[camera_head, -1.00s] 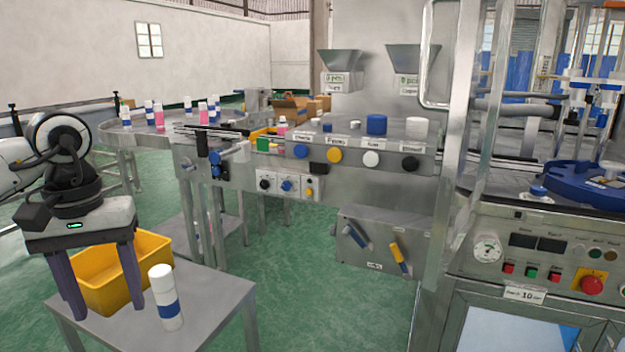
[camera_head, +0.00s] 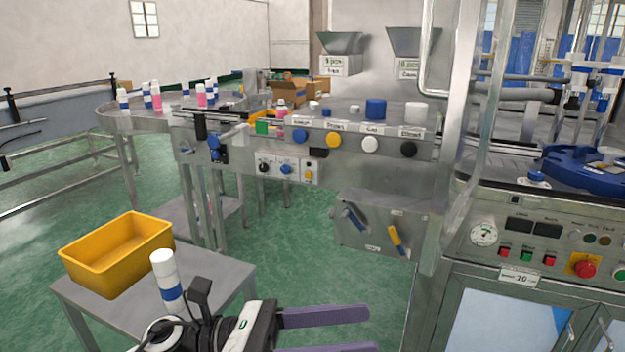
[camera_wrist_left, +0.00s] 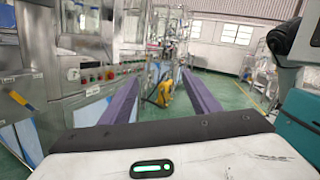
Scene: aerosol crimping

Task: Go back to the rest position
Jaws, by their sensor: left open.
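My left gripper (camera_head: 325,333) is low in the middle of the head view, its two purple fingers spread apart and pointing right. It is open and empty, over the floor to the right of the small side table. In the left wrist view, the open fingers (camera_wrist_left: 161,95) have nothing between them but the distant floor and a yellow object (camera_wrist_left: 163,92). A white can with a blue band (camera_head: 165,274) stands upright on the side table (camera_head: 215,275), behind my left wrist and apart from the fingers. My right gripper is not in view.
A yellow bin (camera_head: 118,254) sits on the side table. The conveyor machine (camera_head: 370,187) stands behind, with coloured knobs and several bottles at its left end. A control cabinet (camera_head: 515,265) stands at the right. Green floor (camera_head: 385,290) lies open between table and cabinet.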

